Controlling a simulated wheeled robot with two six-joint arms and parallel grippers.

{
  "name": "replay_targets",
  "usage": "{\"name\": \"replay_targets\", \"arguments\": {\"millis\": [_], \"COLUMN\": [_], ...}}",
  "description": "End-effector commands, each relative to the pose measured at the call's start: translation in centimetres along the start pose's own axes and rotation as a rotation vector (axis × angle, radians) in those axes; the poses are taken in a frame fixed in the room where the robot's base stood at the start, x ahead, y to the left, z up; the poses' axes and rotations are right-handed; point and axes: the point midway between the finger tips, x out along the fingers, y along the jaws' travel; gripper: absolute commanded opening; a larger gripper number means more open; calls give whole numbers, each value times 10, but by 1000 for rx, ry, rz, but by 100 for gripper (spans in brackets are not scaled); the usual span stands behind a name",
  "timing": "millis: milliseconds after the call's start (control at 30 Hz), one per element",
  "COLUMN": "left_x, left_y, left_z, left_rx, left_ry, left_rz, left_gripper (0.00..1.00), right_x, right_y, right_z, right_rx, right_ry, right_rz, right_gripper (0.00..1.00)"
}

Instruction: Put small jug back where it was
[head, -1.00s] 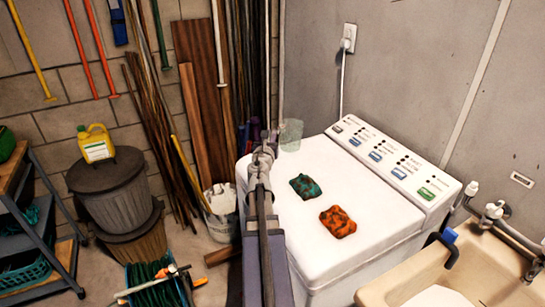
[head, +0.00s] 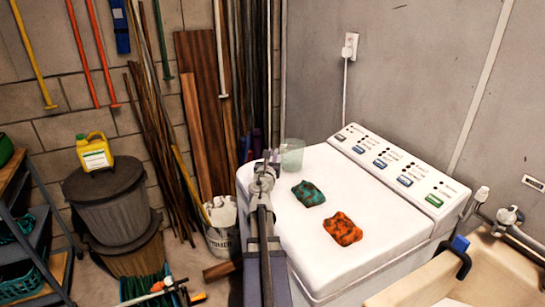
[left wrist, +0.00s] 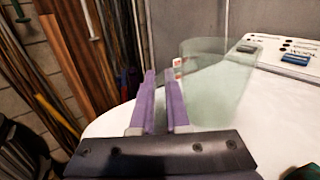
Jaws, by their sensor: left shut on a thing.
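The small jug (head: 291,156) is clear, pale green and see-through. It is upright at the back left corner of the white washing machine's top (head: 300,240). My left gripper (head: 266,162) is at the jug's left side, shut on it. In the left wrist view the jug (left wrist: 222,85) stands just right of the purple fingers (left wrist: 163,90), which are close together. The exact grip spot is hard to make out. I cannot tell whether the jug's base touches the machine top. My right gripper is not in view.
A green cloth (head: 308,194) and an orange cloth (head: 342,228) lie on the machine top, right of my left arm. The control panel (head: 395,168) rises along the back. Boards and poles (head: 205,110) lean behind at left. A sink (head: 485,275) is at right.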

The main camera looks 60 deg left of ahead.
Motion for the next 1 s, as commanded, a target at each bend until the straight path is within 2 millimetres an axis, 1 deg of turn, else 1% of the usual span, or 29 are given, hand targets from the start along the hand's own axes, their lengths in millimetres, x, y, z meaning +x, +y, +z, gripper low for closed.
{"name": "replay_targets", "arguments": {"millis": [100,133,367,633,767,867,1000], "left_x": [0,0,0,0,0,-12,-34], "left_y": [0,0,0,0,0,0,-1], "left_z": [-5,-3,-3,-2,2,0,0], "left_rx": [0,0,0,0,0,0,0], "left_ry": [0,0,0,0,0,0,0], "left_rz": [0,0,0,0,0,1,0], "left_gripper": [0,17,43,43,43,43,43], "right_x": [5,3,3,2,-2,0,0], "right_y": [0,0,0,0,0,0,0], "right_z": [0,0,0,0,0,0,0], "right_rx": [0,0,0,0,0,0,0], "right_ry": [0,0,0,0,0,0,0], "right_rz": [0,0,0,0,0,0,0], "right_gripper": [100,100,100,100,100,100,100]}}
